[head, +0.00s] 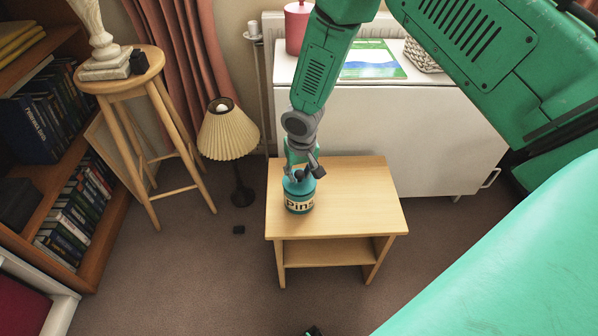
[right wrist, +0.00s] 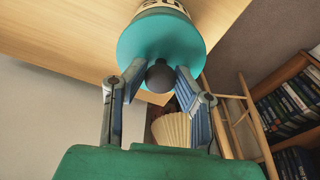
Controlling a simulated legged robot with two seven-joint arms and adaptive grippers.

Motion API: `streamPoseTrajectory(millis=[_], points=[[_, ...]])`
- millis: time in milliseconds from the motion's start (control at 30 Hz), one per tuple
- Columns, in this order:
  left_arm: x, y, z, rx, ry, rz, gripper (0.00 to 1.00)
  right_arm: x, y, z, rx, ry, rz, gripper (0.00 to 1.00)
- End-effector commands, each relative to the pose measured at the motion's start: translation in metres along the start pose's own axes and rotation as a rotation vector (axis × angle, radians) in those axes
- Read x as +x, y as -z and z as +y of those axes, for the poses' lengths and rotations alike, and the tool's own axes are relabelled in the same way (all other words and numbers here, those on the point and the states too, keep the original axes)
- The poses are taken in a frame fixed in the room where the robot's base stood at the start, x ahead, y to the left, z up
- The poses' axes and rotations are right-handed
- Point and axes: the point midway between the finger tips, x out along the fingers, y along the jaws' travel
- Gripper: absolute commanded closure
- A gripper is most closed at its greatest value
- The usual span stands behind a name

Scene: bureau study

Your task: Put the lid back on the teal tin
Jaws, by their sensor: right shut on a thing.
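The teal tin (head: 299,205) with a cream "Pins" label stands upright on the small wooden table, near its left side. Its teal lid (right wrist: 160,45) with a round dark knob (right wrist: 159,76) is at the top of the tin. The label shows just past the lid's rim in the right wrist view; I cannot tell whether the lid is fully seated. My right gripper (head: 301,172) reaches down from above, its two fingers shut on the lid's knob. In the head view it hides much of the lid.
The wooden table (head: 355,195) has free room right of the tin. A pleated lamp (head: 228,135), a stool (head: 150,85) with a pale ornament, and a bookcase stand left. A white cabinet (head: 425,130) is behind. A small dark object (head: 239,230) lies on the floor.

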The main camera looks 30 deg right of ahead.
Motion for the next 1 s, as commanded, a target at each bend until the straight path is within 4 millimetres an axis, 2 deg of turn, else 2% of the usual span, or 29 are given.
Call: streamPoseTrajectory(millis=[300,333,400,633,700,1000], points=[[0.0001,0.0000,0.0000,0.000,0.000,0.000,0.60,0.0001,0.0003,0.0001,0.000,0.000,0.001,1.00],[0.0001,0.0000,0.0000,0.000,0.000,0.000,0.60,0.0001,0.0003,0.0001,0.000,0.000,0.001,0.73],[0.0001,0.0000,0.0000,0.000,0.000,0.000,0.60,0.0000,0.0003,0.0001,0.000,0.000,0.001,0.52],[0.0000,0.0000,0.0000,0.000,0.000,0.000,0.60,0.0000,0.0003,0.0001,0.000,0.000,0.001,0.52],[0.0000,0.0000,0.0000,0.000,0.000,0.000,0.60,0.0000,0.0003,0.0001,0.000,0.000,0.001,0.31],[-0.0002,0.0000,0.0000,0.000,0.000,0.000,0.60,-0.0002,0.0004,0.0002,0.000,0.000,0.001,0.31]])
